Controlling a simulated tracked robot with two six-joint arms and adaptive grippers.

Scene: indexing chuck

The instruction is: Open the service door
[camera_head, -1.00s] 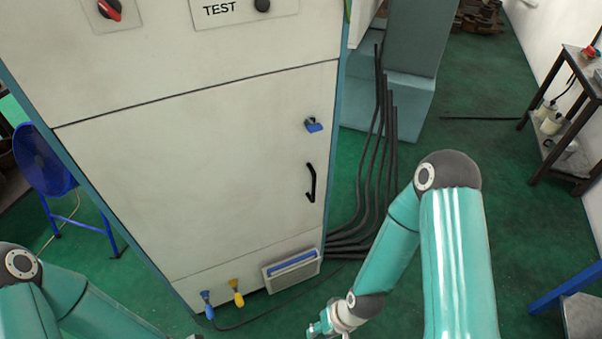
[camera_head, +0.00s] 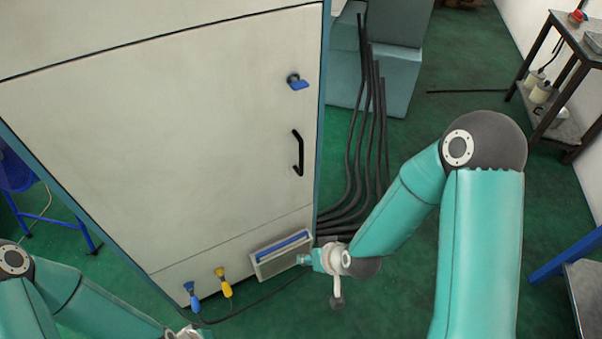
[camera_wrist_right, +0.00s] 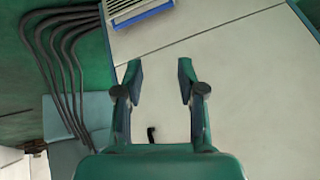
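The service door (camera_head: 180,130) is the large pale panel on the cabinet front, and it is closed. A black handle (camera_head: 298,153) sits upright near its right edge, with a blue latch or key (camera_head: 297,83) above it. My right gripper (camera_head: 303,259) is low in front of the cabinet, beside the vent and below the handle. In the right wrist view my right gripper (camera_wrist_right: 160,65) is open and empty, facing the panel. The handle (camera_wrist_right: 151,134) shows there only in part, near the gripper's base. My left gripper (camera_head: 190,332) is at the bottom edge, mostly cut off.
A vent with a blue strip (camera_head: 281,253) is under the door. Blue (camera_head: 193,297) and yellow (camera_head: 224,284) plugs hang beside it. Black cables (camera_head: 366,150) run down the cabinet's right side. A shelf table (camera_head: 560,75) stands at the right wall, with open green floor before it.

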